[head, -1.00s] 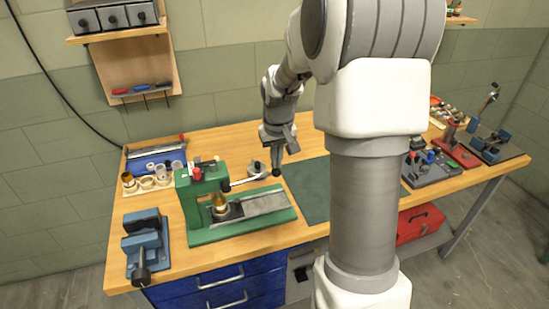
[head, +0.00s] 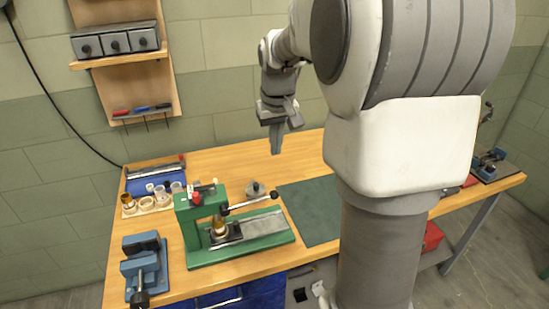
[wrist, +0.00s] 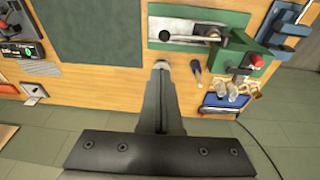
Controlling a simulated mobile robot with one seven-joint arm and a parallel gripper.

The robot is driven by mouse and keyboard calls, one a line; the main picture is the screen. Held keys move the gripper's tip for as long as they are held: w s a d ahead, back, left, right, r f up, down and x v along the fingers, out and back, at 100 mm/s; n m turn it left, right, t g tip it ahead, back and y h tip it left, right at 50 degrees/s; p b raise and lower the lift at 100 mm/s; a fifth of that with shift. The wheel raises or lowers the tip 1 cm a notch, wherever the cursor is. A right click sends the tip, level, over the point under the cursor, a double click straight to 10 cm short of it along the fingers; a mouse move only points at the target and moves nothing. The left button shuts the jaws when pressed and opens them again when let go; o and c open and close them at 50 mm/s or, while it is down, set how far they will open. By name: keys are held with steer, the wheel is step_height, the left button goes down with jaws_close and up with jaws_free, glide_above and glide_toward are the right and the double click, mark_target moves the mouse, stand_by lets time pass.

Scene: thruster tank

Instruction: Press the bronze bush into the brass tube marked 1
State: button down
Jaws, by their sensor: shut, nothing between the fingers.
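The green press (head: 190,225) stands on the left half of the bench, and it also shows in the wrist view (wrist: 236,50). A brass-coloured part (head: 219,227) stands upright under its ram. I cannot tell bush from tube there, nor read a mark. The press lever (head: 250,202) slants up to the right and ends in a dark knob. My gripper (head: 278,151) hangs above and behind the knob, shut, empty and apart from it. In the wrist view its fingertips (wrist: 161,66) are closed together beside the press.
A tray (head: 150,208) with a brass-coloured piece (head: 128,201) and several pale rings lies at the left. A blue vise (head: 143,265) is at the front left. A green mat (head: 310,212) lies clear to the right.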

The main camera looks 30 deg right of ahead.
steer(key=t+b, duration=0.2)
steer(key=t, duration=0.2)
glide_above(274, 195)
steer(key=shift+n+h, duration=0.3)
steer(key=shift+h, duration=0.1)
step_height(274, 195, down, 9)
steer(key=shift+w+r, duration=0.1)
steer(key=shift+r, duration=0.1)
step_height(274, 195, down, 3)
steer(key=shift+f+b, duration=0.2)
steer(key=shift+b, duration=0.75)
steer(key=shift+f, duration=0.35)
